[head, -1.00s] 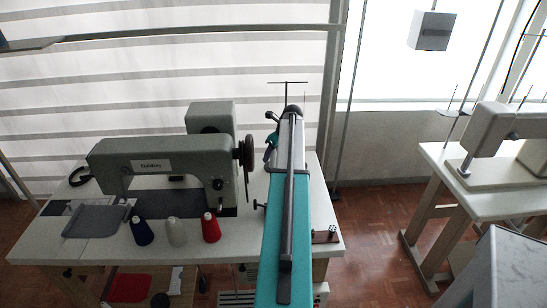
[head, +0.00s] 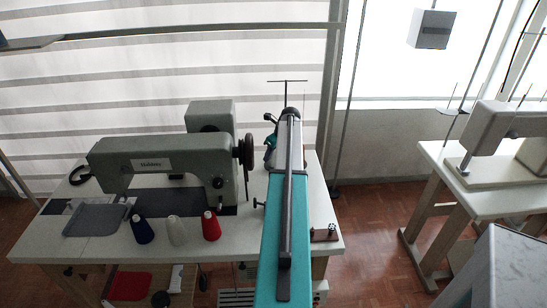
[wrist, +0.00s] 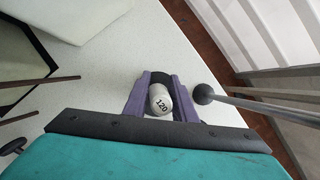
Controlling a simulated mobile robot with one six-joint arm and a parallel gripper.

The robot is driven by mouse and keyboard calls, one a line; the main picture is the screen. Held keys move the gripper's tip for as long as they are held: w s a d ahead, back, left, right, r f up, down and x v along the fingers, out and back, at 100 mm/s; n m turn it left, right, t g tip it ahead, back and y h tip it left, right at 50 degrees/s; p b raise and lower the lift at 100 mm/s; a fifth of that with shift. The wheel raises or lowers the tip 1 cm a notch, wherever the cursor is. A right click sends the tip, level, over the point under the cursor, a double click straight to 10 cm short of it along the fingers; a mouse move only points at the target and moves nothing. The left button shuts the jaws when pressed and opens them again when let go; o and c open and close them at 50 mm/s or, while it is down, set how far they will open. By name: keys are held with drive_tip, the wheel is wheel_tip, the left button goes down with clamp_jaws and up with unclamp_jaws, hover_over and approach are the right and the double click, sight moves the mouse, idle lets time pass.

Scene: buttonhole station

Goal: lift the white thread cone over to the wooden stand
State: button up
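The white thread cone (head: 176,232) stands upright on the sewing table, in front of the grey machine, between a blue and a red cone. A small brown wooden stand (head: 325,233) is at the table's front right, partly beside my arm. My gripper (wrist: 160,85) shows in the wrist view, over the tabletop, with purple fingers either side of a white rounded object marked "120" (wrist: 160,102). I cannot tell whether the fingers touch it.
The blue cone (head: 142,229) and red cone (head: 211,226) closely flank the white one. The grey sewing machine (head: 165,160) rises behind them. In the wrist view a rod with a black ball end (wrist: 203,95) is just right of my fingers.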

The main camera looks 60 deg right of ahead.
drive_tip(key=shift+c, duration=0.9)
drive_tip(key=shift+r, duration=0.1)
wheel_tip(320, 180, up, 10)
drive_tip(key=b, duration=0.2)
drive_tip(key=shift+s, duration=0.1)
idle(0.4)
